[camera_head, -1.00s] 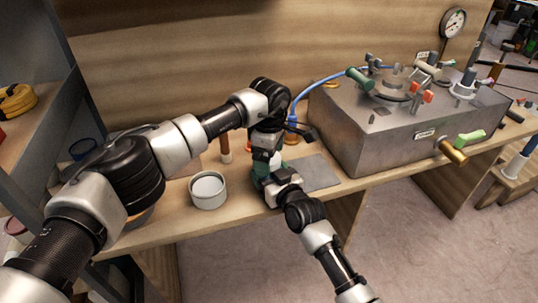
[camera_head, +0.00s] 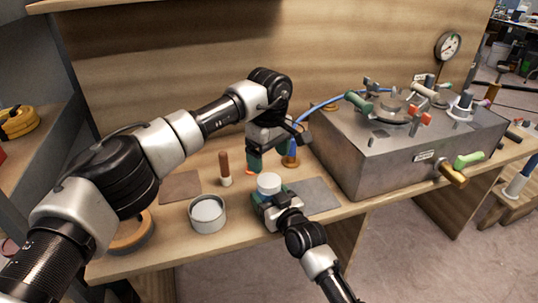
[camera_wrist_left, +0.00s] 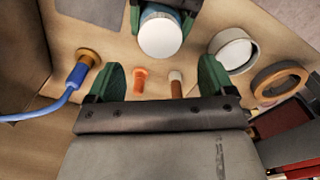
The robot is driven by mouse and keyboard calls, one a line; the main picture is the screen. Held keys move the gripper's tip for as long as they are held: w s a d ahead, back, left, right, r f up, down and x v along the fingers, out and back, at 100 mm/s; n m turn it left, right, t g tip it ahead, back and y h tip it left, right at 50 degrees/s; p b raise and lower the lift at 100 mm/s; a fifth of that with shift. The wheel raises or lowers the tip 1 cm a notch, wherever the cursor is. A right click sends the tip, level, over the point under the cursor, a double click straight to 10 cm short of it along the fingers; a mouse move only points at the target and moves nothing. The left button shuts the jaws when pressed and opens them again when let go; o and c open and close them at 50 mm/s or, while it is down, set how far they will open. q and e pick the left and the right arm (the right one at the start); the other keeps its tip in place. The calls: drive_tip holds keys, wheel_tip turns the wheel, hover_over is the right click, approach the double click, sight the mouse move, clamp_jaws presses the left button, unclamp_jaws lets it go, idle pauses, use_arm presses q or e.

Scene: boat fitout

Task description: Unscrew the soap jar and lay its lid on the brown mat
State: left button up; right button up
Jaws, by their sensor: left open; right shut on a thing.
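The soap jar (camera_head: 269,184) has a white round top and stands upright in my right gripper (camera_head: 268,200), which is shut on it. In the left wrist view the jar (camera_wrist_left: 161,36) shows a blue body below the white top, between the right gripper's green fingers. My left gripper (camera_head: 264,158) is open and empty, behind and above the jar; its spread green fingers show in the left wrist view (camera_wrist_left: 161,68), apart from the jar. The brown mat (camera_head: 180,187) lies bare on the bench at the left, partly beside my left arm.
A white round container (camera_head: 207,214) stands between the brown mat and the bench's front edge. A brown-handled tool (camera_head: 225,168) stands behind it. A grey mat (camera_head: 318,194) lies right of the jar, before a large metal box (camera_head: 400,165). A wooden ring (camera_wrist_left: 280,79) lies at the left end.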

sight(269, 180)
use_arm(q)
drive_tip(key=shift+r+m, duration=0.2)
drive_tip(key=shift+m, duration=0.2)
drive_tip(key=shift+f, duration=0.2)
wheel_tip(269, 180, down, 7)
drive_tip(key=shift+f, duration=0.2)
drive_tip(key=shift+c, duration=0.4)
drive_tip(key=c, duration=0.8)
drive_tip(key=n, duration=0.6)
drive_tip(key=shift+n, duration=0.3)
drive_tip(key=shift+c, duration=0.2)
drive_tip(key=o, duration=1)
drive_tip(key=shift+r, duration=0.1)
